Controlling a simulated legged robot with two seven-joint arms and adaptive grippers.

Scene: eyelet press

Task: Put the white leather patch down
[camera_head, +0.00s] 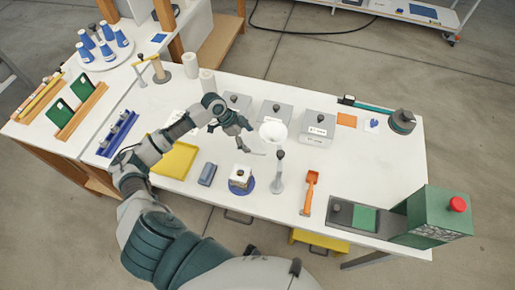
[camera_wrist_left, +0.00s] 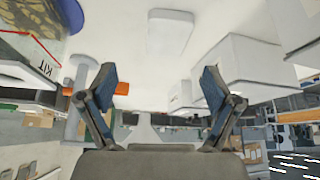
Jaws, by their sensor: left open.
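The white leather patch (camera_wrist_left: 170,32) shows at the top of the left wrist view as a pale, rounded rectangle. It appears to lie flat on the white tabletop. My left gripper (camera_head: 242,132) is over the middle of the table in the head view. Its two fingers stand wide apart in the left wrist view (camera_wrist_left: 158,86), with nothing held between them, and the patch is apart from both. In the head view the patch is hard to make out against the white table. My right gripper is not in view.
A blue disc (camera_head: 249,188) with a white block, a grey stand (camera_head: 277,183) and an orange tool (camera_head: 309,190) are in front. A yellow tray (camera_head: 174,161) lies left; a green press (camera_head: 436,217) stands right.

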